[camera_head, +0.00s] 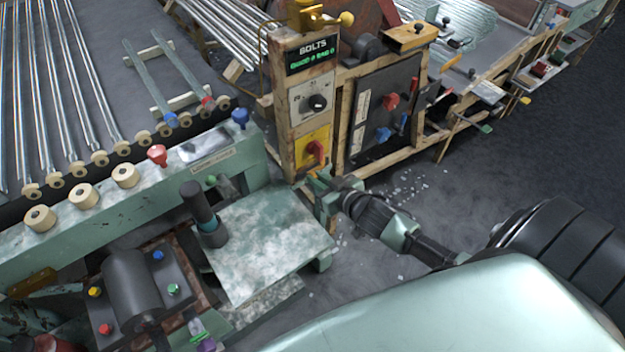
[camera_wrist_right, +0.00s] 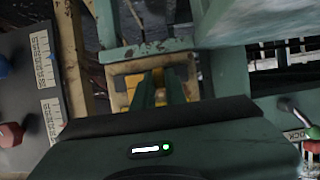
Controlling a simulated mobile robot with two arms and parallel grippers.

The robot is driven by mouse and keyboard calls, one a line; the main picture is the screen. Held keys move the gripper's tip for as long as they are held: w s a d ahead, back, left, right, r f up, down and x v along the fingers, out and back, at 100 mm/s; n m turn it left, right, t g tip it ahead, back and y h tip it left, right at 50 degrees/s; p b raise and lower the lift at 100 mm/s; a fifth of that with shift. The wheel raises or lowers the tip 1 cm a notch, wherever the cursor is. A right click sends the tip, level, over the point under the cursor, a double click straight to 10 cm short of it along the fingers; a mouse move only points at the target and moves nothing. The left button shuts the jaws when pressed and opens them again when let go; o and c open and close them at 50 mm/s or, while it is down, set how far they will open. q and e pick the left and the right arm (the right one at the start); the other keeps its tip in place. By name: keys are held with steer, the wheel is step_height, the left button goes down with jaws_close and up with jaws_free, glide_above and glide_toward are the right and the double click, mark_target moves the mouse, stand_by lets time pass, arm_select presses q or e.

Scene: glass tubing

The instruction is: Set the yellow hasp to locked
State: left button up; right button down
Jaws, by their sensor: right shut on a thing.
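My right gripper (camera_head: 324,186) reaches in from the right, low at the front of the wooden post, just below the yellow panel with a red rotary switch (camera_head: 315,150). A small yellow part, seemingly the yellow hasp (camera_wrist_right: 158,76), shows between the fingers in the right wrist view, against a yellow plate (camera_wrist_right: 128,80). The right gripper (camera_wrist_right: 160,84) is shut on this part. The fingers hide most of it, so I cannot tell whether it stands locked or unlocked. My left gripper is not in view.
A pale green worktable (camera_head: 262,245) stands left of my right gripper. A dark panel (camera_head: 382,112) with red and blue knobs is to the right of the post. Glass tubes (camera_head: 85,75) lie on rollers at the left. The floor (camera_head: 430,195) has scattered shards.

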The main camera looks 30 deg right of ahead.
steer(key=c, duration=1.4)
jaws_free()
steer(key=shift+d, duration=0.25)
steer(key=shift+c, duration=0.2)
steer(key=v, duration=0.7)
steer(key=shift+s+r, duration=0.15)
steer(key=shift+s, duration=0.2)
steer(key=s+d+f+g+h, duration=0.1)
steer(key=s+f+g, duration=0.35)
steer(key=f, duration=0.85)
steer(key=s+d+f+g+h, duration=0.1)
steer(key=s+f, duration=0.6)
steer(key=f, duration=0.6)
steer(key=s+a+f+g, duration=0.2)
steer(key=s+f, duration=0.3)
steer(key=s, duration=0.3)
steer(key=s+a+f+n+g, duration=0.1)
steer(key=s+a+f+g, duration=0.1)
steer(key=s+a+f, duration=0.3)
steer(key=s+a+f+g, duration=0.3)
steer(key=s+f, duration=0.3)
steer(key=s, duration=0.6)
steer(key=shift+a+f+y, duration=0.2)
steer(key=shift+f+y, duration=0.05)
steer(key=shift+y, duration=0.15)
